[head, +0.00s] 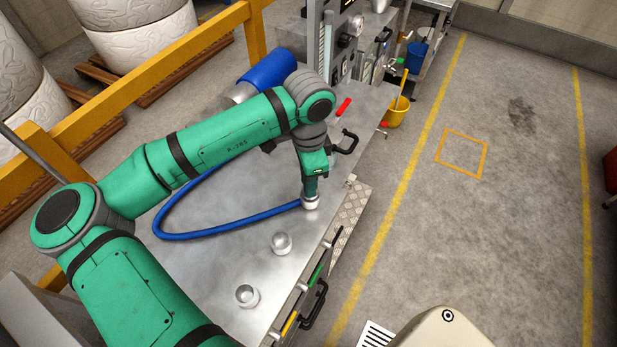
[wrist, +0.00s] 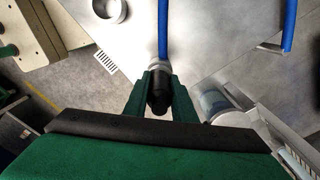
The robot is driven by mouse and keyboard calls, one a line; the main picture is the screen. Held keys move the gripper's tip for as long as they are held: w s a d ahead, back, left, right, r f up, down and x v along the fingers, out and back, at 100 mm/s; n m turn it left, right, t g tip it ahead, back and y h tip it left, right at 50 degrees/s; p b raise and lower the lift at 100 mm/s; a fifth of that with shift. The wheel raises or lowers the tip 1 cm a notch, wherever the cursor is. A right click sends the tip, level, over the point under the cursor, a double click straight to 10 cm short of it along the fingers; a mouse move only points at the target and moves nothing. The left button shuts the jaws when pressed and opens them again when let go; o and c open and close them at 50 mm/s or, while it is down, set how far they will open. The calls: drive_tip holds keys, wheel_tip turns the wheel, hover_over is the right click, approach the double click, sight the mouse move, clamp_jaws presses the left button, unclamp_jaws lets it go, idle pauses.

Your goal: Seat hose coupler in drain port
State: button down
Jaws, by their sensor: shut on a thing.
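My gripper (head: 312,188) is shut on the hose coupler (head: 310,203), low over the right part of the metal bench top (head: 200,270). In the wrist view the coupler (wrist: 158,92) shows a black body and a silver collar between my green fingers (wrist: 160,85). The blue hose (head: 215,231) runs from the coupler and loops left across the bench. Two round metal ports, a nearer one (head: 247,294) and a farther one (head: 281,242), stand in front of the coupler. One port ring (wrist: 108,9) shows top left in the wrist view. I cannot tell whether the coupler touches anything beneath it.
A blue cylinder (head: 268,69) and a gauge panel (head: 340,45) stand at the back of the bench. A red-handled tool (head: 344,106) and a black handle (head: 346,143) lie beyond my gripper. Coloured handles line the front edge. The floor (head: 480,230) at right is clear.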

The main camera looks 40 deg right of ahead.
drive_tip(key=shift+f, duration=0.3)
drive_tip(key=c, duration=1.4)
unclamp_jaws()
wheel_tip(320, 180, up, 11)
drive_tip(key=shift+f, duration=0.1)
